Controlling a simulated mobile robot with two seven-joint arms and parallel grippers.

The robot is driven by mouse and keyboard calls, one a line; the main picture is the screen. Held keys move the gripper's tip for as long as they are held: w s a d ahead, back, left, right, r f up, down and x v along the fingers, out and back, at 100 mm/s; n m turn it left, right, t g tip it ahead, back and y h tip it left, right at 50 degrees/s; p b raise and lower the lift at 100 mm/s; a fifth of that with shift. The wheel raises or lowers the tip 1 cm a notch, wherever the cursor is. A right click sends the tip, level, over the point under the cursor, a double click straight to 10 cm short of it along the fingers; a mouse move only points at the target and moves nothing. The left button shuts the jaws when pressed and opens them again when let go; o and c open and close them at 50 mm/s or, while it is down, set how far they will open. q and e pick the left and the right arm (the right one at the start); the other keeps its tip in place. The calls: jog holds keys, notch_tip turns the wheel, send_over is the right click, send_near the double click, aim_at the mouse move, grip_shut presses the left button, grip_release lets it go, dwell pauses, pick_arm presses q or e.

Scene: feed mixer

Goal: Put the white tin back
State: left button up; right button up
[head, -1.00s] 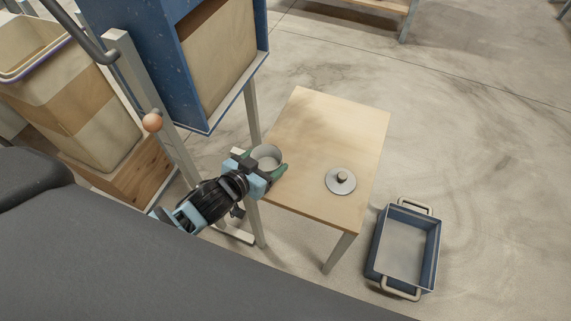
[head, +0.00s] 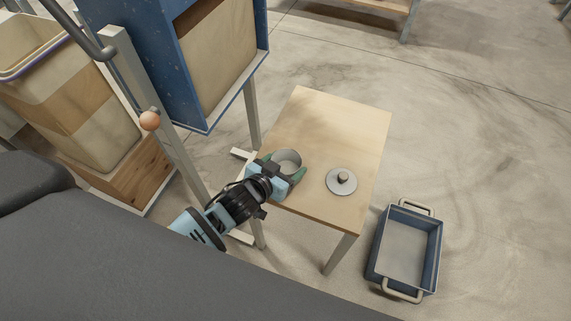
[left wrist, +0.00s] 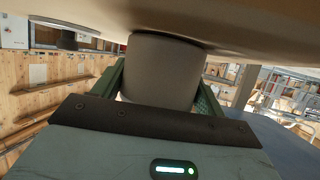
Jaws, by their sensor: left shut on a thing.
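The white tin (head: 288,158) is open at the top, upright, and at the front left part of the small wooden table (head: 330,120). My left gripper (head: 284,170) is shut on it, with its green fingers on either side. In the left wrist view the tin (left wrist: 163,72) sits between the fingers (left wrist: 160,90), against or very close to the tan tabletop; I cannot tell if it touches. A round grey lid with a knob (head: 341,181) lies on the table to the right of the tin, apart from it. My right gripper is not in view.
A blue hopper-like box (head: 165,65) on grey legs stands left of the table, with a lever ending in an orange knob (head: 150,121). A blue tray with handles (head: 435,255) is on the floor at right. The back of the tabletop is clear.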

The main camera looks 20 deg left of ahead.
pick_arm(q)
jog(key=shift+f, duration=0.15)
jog(key=o, duration=1)
jog(key=shift+o, duration=0.2)
jog(key=shift+r, duration=0.25)
jog(key=p+v, duration=0.1)
jog(key=v, duration=1.1)
jog(key=s+f+g, duration=0.3)
jog(key=s+f, duration=0.3)
jog(key=s, duration=0.9)
jog(key=s+f+n+g+y, duration=0.1)
jog(key=s+f+g, duration=0.2)
jog(key=s, duration=1.3)
notch_tip(320, 180, down, 3)
jog(key=shift+s+a+f+g+y, duration=0.1)
jog(key=shift+s+a+g+y, duration=0.2)
jog(key=shift+a, duration=0.15)
